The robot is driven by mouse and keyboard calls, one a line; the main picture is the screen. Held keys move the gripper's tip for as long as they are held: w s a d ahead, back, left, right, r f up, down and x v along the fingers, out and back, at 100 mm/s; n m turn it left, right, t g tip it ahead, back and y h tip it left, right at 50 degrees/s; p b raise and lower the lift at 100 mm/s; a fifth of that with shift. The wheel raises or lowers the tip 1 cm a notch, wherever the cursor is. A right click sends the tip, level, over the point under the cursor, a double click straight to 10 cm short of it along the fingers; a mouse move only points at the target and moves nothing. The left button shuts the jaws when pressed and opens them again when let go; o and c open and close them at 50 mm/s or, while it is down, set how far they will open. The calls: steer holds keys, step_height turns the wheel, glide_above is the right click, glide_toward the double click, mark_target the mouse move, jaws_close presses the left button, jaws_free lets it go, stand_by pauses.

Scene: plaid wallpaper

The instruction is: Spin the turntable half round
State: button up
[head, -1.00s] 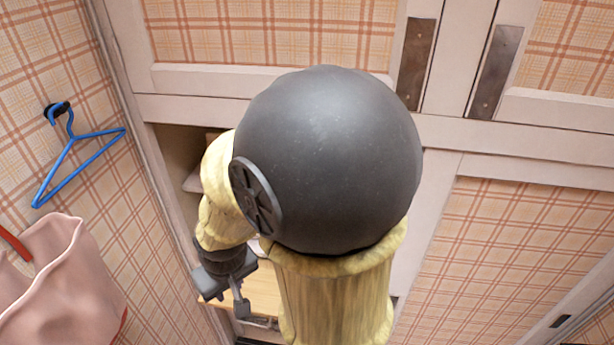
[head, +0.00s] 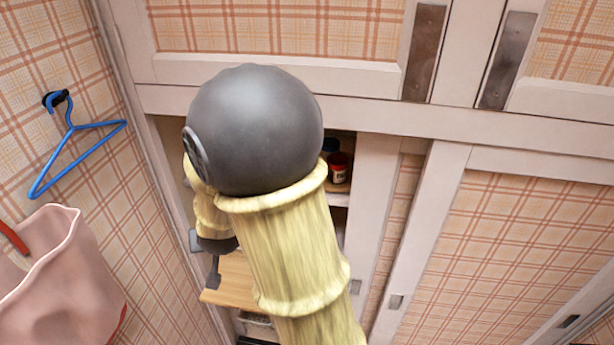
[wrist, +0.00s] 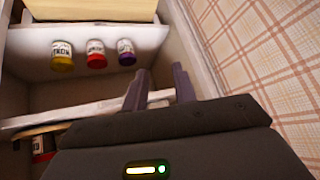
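In the wrist view, three jars with yellow (wrist: 62,56), red (wrist: 96,55) and purple (wrist: 126,53) parts stand in a row on a white shelf (wrist: 90,34) inside the cupboard. My gripper (wrist: 159,83) has its two dark fingers apart with nothing held between them.
A wooden board (head: 233,284) lies low in the cupboard. Sliding door panels (head: 534,236) flank the opening on the right. A plaid wall is close at the left, with a blue hanger (head: 75,150) and a pink bag (head: 50,270). Another jar (wrist: 42,148) sits lower left.

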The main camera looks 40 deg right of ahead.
steer(key=w+d+f+m+t+h+b, duration=0.2)
steer(key=w+d+m+h, duration=0.4)
steer(key=d, duration=0.4)
steer(key=s+d+r+m+g+h+b, duration=0.2)
steer(key=s+d+m+g+h, duration=0.1)
steer(key=h, duration=0.6)
steer(key=s+d, duration=0.1)
steer(key=d, duration=0.1)
steer(key=shift+s+d+m+h, duration=0.3)
steer(key=shift+s+d, duration=0.05)
steer(key=shift+s, duration=0.05)
steer(key=shift+d, duration=0.1)
steer(key=p+x, duration=0.5)
steer(key=x, duration=1.2)
steer(key=shift+s+d+f+p, duration=0.15)
steer(key=shift+d+p, duration=0.05)
steer(key=shift+p, duration=0.1)
jaws_close()
